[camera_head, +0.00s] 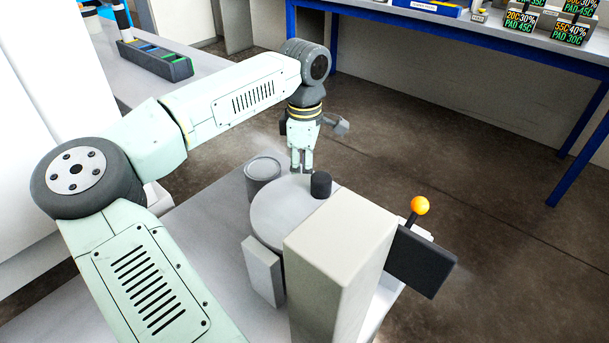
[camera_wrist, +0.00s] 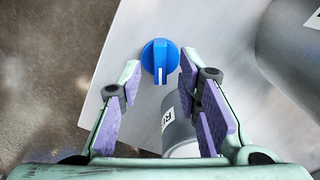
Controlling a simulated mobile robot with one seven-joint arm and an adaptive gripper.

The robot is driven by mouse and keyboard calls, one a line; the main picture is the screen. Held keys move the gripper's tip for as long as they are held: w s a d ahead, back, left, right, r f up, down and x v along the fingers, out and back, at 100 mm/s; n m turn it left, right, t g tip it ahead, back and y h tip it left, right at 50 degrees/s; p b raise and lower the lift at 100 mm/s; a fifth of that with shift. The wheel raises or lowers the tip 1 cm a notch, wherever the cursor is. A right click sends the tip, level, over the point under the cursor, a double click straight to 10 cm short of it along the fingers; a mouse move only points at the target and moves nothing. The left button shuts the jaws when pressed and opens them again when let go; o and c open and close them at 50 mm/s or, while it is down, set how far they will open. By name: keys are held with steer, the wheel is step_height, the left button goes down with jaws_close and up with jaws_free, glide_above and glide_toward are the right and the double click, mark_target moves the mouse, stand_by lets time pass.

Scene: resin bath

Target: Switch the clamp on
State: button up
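A blue rotary knob (camera_wrist: 160,62) with a white pointer line shows in the wrist view on a light grey plate (camera_wrist: 128,42). Its line points down in the picture. My gripper (camera_wrist: 160,76) is open, with its purple-padded fingers to the left and right of the knob's lower part; I cannot tell whether they touch it. In the head view my gripper (camera_head: 302,168) points down behind a round grey drum (camera_head: 276,208) with a black cap (camera_head: 320,185). The blue knob does not show there. No part is clearly marked as the clamp.
A grey pot (camera_head: 263,170) stands left of my gripper. A light box-shaped column (camera_head: 340,235), a dark panel (camera_head: 422,262) and an orange-balled lever (camera_head: 419,205) are nearer. A labelled grey cylinder (camera_wrist: 180,132) sits below the knob in the wrist view. A blue-framed table (camera_head: 440,32) stands behind.

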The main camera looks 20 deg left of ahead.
step_height(320, 180, up, 10)
steer(key=shift+f, duration=0.15)
stand_by(0.4)
